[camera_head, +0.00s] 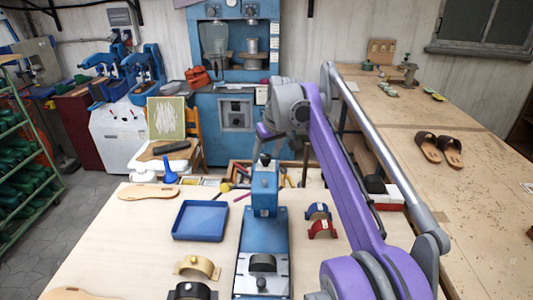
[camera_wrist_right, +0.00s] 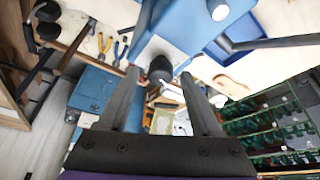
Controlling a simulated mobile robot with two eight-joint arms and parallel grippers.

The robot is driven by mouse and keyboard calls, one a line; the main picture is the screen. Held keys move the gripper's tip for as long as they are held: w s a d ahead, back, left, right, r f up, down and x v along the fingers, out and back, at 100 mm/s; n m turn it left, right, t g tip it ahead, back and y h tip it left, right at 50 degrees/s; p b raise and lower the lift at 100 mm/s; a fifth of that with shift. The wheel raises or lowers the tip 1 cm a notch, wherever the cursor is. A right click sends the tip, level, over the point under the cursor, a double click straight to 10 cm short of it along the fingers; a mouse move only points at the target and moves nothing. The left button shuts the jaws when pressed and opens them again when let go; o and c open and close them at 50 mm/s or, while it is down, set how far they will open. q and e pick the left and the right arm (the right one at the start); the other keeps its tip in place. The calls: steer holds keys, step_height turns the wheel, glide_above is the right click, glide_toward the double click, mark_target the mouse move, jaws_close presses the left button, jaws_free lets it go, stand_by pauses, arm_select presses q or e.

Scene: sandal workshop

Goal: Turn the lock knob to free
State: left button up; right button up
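A small blue press (camera_head: 264,188) stands on the bench with its blue base (camera_head: 263,228) towards me. A dark knob (camera_head: 265,157) sits on top of the press; I take it to be the lock knob. My right gripper (camera_head: 266,147) comes down over it, partly hidden by its own purple wrist. In the right wrist view, the two fingers of the gripper (camera_wrist_right: 159,77) are spread apart, and the black knob (camera_wrist_right: 160,67) shows between their tips. I cannot tell whether either finger touches it. My left gripper is not in view.
A blue tray (camera_head: 201,222) lies left of the press. A tan strap (camera_head: 197,267) and a sole (camera_head: 149,191) lie left.

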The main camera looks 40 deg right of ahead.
jaws_close()
steer(key=shift+d+r+n+y+p, duration=0.1)
steer(key=shift+r+n+y+p, duration=0.15)
steer(key=shift+n+p, duration=0.6)
steer(key=shift+f+n+y, duration=0.25)
steer(key=shift+n, duration=0.4)
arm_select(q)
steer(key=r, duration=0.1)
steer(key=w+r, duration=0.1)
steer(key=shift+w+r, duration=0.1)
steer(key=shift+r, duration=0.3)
arm_select(e)
steer(key=shift+o, duration=0.7)
jaws_free()
